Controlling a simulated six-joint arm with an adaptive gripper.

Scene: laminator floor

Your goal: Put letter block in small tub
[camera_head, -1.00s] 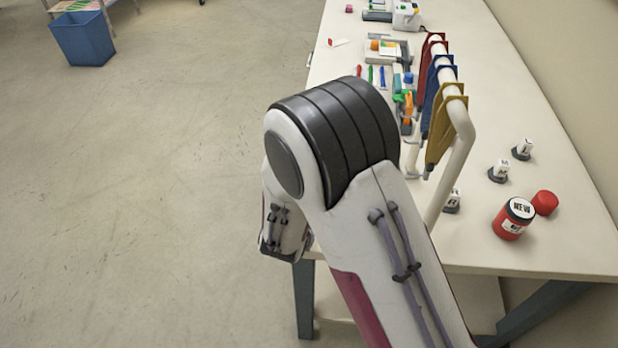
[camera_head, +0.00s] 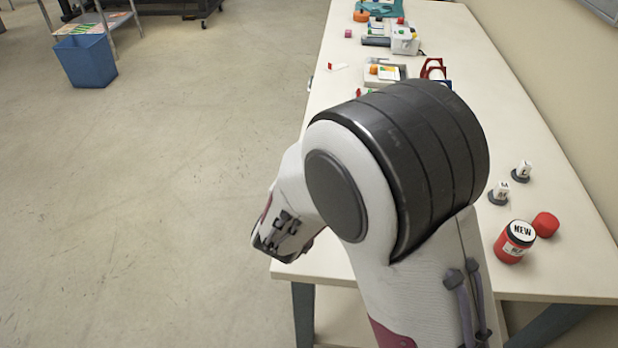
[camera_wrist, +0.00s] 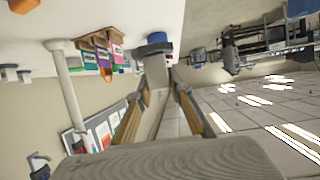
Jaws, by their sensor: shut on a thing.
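In the wrist view my gripper (camera_wrist: 158,85) is shut on a pale block with a dark base (camera_wrist: 150,50) beyond the fingertips; it looks like a letter block, but its letter cannot be read. In the head view my arm hides the fingertips and the held block. Two white letter blocks on dark round bases, a nearer one (camera_head: 500,191) and a farther one (camera_head: 522,170), stand on the table's right part. I cannot tell which container is the small tub.
A red jar marked NEW (camera_head: 513,244) stands near the table's front right, beside a red round piece (camera_head: 546,224). A grey tray (camera_head: 399,73) and a white box (camera_head: 405,46) lie farther back. A blue bin (camera_head: 85,62) stands on the floor at left.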

